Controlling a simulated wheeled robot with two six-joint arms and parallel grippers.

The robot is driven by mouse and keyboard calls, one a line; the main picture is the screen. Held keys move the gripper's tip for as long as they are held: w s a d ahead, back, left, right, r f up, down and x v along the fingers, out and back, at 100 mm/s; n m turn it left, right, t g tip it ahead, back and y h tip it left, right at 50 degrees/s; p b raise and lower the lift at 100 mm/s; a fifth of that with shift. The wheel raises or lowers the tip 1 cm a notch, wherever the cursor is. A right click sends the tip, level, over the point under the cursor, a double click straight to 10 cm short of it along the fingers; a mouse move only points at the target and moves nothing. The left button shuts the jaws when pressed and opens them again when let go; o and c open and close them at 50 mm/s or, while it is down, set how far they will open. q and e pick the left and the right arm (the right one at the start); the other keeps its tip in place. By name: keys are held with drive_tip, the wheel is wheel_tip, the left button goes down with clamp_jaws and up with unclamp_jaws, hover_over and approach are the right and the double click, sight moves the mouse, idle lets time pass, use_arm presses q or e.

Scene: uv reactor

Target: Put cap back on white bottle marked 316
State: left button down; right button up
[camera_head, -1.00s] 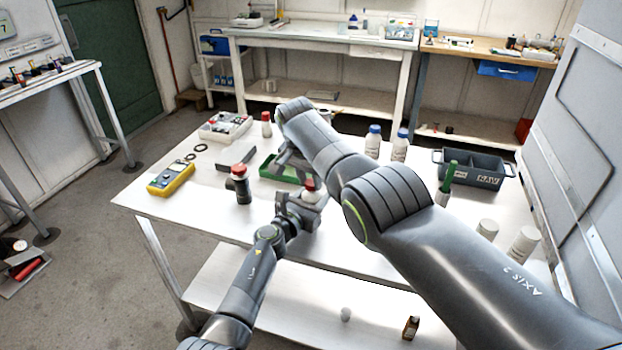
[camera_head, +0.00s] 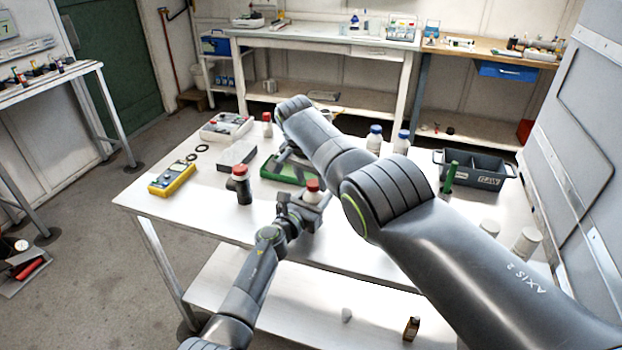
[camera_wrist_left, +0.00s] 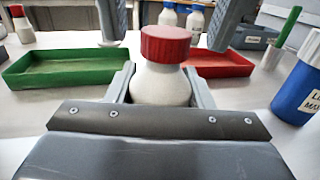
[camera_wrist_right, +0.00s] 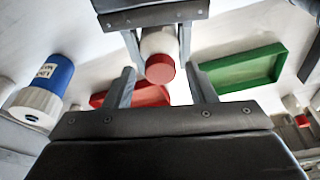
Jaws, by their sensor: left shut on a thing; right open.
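A white bottle (camera_head: 311,197) stands upright between the fingers of my left gripper (camera_head: 300,208), which is shut on it. A red cap (camera_head: 312,185) sits on top of the bottle and looks level in the left wrist view (camera_wrist_left: 166,43). The bottle's marking is not readable. My right gripper (camera_wrist_right: 162,85) is open and empty. Its fingers are spread apart above and behind the cap, one to each side in the left wrist view. They do not appear to touch the cap. In the head view my right arm partly hides this gripper.
A green tray (camera_wrist_left: 62,67) and a red tray (camera_wrist_left: 222,64) lie behind the bottle. Another red-capped bottle (camera_head: 267,124), a dark red-capped bottle (camera_head: 241,190), blue-capped bottles (camera_head: 374,139), a yellow meter (camera_head: 172,178) and a grey crate (camera_head: 473,170) stand around.

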drive_tip(key=shift+r, duration=2.1)
drive_tip(key=o, duration=0.6)
drive_tip(key=v, duration=1.2)
drive_tip(key=shift+s, duration=0.1)
use_arm(q)
drive_tip(key=c, duration=0.6)
unclamp_jaws()
